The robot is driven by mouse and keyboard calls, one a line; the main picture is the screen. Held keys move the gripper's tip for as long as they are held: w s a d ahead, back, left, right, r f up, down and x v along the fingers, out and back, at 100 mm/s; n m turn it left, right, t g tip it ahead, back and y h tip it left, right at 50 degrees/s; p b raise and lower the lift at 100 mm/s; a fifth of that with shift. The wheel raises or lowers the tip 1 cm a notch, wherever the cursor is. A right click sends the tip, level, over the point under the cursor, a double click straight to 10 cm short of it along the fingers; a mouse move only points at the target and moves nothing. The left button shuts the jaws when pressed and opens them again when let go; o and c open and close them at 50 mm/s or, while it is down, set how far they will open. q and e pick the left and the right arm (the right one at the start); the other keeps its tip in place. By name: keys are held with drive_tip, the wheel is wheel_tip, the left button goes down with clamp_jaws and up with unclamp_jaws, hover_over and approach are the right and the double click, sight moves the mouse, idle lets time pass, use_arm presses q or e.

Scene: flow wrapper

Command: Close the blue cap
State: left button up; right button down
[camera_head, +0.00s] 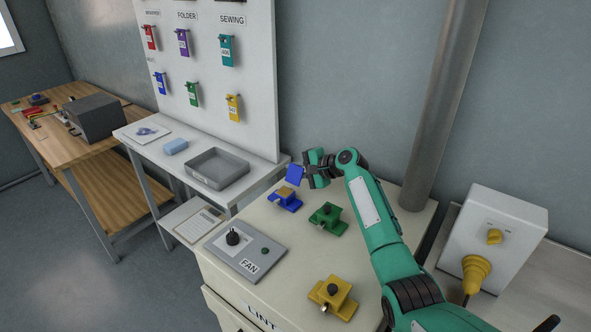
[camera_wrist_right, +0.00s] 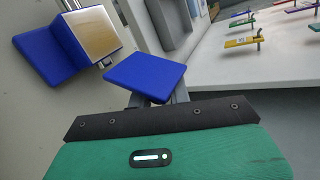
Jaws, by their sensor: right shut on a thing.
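The blue cap (camera_head: 294,174) is a flat square plate, tilted above the back of the blue latch body (camera_head: 287,203), which sits on the cream cabinet top. A tan block (camera_head: 286,190) shows uncovered on the body. My right gripper (camera_head: 308,171) is shut on the blue cap at its right side. In the right wrist view the cap (camera_wrist_right: 146,76) lies just beyond my fingers (camera_wrist_right: 152,98). There the blue body (camera_wrist_right: 48,60) with its tan face (camera_wrist_right: 90,33) is at upper left. Whether cap and body are joined cannot be told. My left gripper is out of view.
A green latch (camera_head: 327,219) and a yellow latch (camera_head: 332,297) stand nearby on the cabinet, close to my right arm. A FAN panel with a black knob (camera_head: 233,238) is at the front left. A grey tray (camera_head: 217,169) sits on the side table. A pipe rises behind.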

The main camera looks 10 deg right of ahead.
drive_tip(key=shift+n, duration=0.3)
drive_tip(key=c, duration=1.3)
unclamp_jaws()
drive_tip(key=shift+r, duration=0.1)
drive_tip(key=b+v, duration=0.2)
drive_tip(key=v, duration=1.1)
drive_tip(key=shift+s+r, duration=0.2)
drive_tip(key=shift+s, duration=0.2)
drive_tip(key=shift+d, duration=0.1)
